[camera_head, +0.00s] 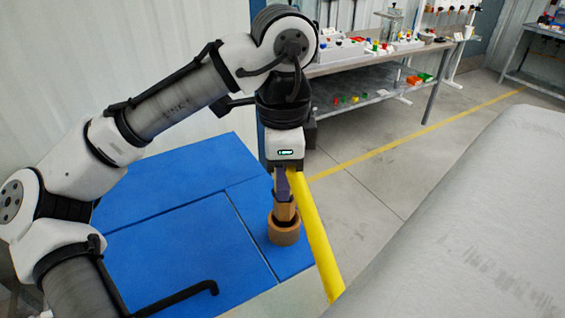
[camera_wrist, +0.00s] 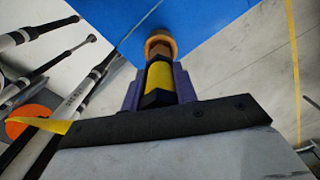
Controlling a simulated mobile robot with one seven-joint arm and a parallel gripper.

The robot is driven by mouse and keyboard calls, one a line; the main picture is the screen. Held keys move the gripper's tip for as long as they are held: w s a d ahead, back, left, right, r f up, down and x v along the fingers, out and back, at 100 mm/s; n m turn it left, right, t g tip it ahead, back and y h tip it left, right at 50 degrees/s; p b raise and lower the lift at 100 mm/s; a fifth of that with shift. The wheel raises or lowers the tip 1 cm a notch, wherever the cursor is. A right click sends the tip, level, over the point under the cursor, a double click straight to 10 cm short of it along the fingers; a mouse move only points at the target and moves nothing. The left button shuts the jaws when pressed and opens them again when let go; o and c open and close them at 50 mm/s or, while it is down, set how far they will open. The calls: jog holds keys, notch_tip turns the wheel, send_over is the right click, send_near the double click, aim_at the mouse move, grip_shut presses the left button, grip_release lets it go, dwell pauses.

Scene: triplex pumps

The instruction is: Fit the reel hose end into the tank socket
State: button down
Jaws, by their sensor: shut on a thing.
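My gripper (camera_head: 284,188) points down and is shut on the hose end; its purple fingers (camera_wrist: 158,88) stand on both sides of it in the wrist view. The hose end has a yellow body (camera_wrist: 159,77) and a brown tip (camera_head: 284,212). The tank socket is a brown round collar (camera_head: 284,234) with a dark mouth, on the blue tank top; it also shows in the wrist view (camera_wrist: 168,37). The tip is upright and lined up with the socket, its lower end at the mouth. I cannot tell how deep it sits.
The blue tank top (camera_head: 180,255) is flat and mostly clear around the socket. A large pale rounded body (camera_head: 470,220) fills the right. A workbench (camera_head: 365,62) with small coloured parts stands behind. An orange disc (camera_wrist: 33,116) shows at left in the wrist view.

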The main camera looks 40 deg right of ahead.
jog(key=shift+f+b, duration=1.3)
jog(key=shift+f, duration=1.3)
jog(key=c, duration=1)
grip_release()
notch_tip(320, 180, up, 14)
jog(key=shift+f, duration=0.1)
